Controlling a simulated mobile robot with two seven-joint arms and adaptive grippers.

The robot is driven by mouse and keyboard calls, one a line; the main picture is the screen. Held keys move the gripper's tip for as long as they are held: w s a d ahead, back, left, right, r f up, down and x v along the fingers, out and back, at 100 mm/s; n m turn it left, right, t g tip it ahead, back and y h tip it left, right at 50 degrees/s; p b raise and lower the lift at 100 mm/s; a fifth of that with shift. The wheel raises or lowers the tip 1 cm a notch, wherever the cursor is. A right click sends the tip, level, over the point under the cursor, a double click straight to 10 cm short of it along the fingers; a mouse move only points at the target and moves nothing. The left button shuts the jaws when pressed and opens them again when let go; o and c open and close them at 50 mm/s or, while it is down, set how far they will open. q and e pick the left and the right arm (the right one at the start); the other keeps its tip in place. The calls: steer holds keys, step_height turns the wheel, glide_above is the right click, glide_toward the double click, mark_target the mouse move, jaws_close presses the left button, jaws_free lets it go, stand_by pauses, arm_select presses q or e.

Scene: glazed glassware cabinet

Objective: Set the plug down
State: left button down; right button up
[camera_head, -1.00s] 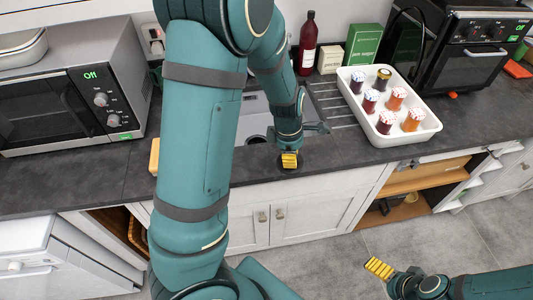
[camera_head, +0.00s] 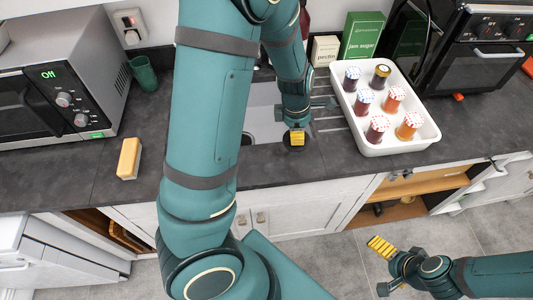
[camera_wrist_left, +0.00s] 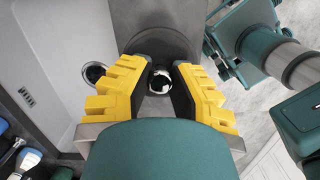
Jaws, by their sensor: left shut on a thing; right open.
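My left gripper (camera_head: 297,138) is shut on the plug (camera_head: 289,145), a dark round piece seen just below the yellow fingers near the counter's front strip. In the left wrist view, the plug's shiny round part (camera_wrist_left: 160,82) shows between the two yellow-and-black fingers, with dark grey around it. I cannot tell whether the plug touches the counter. The sink (camera_head: 262,112) lies just behind and left of the gripper, and its drain hole (camera_wrist_left: 95,74) shows in the left wrist view. My right gripper (camera_head: 382,247) is open and empty, over the floor in front of the cabinets.
A white tray (camera_head: 432,131) with several jars stands right of the sink. Boxes of jam sugar (camera_head: 362,36) and pectin (camera_head: 326,49) stand behind it. A yellowish block (camera_head: 129,158) and a green cup (camera_head: 144,74) are at left. The dark counter (camera_head: 160,120) between them has free room.

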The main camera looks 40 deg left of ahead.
arm_select(q)
steer(key=b, duration=0.1)
glide_above(294, 159)
steer(key=f, duration=0.4)
steer(key=shift+s+a+f, duration=0.15)
steer(key=shift+s+f, duration=0.05)
steer(key=shift+f, duration=0.2)
steer(key=shift+f+b, duration=0.6)
steer(key=shift+f, duration=1.4)
steer(key=shift+w+f, duration=0.1)
steer(key=shift+f, duration=0.05)
steer(key=shift+f, duration=0.15)
steer(key=c, duration=0.9)
jaws_free()
steer(key=shift+r, duration=0.2)
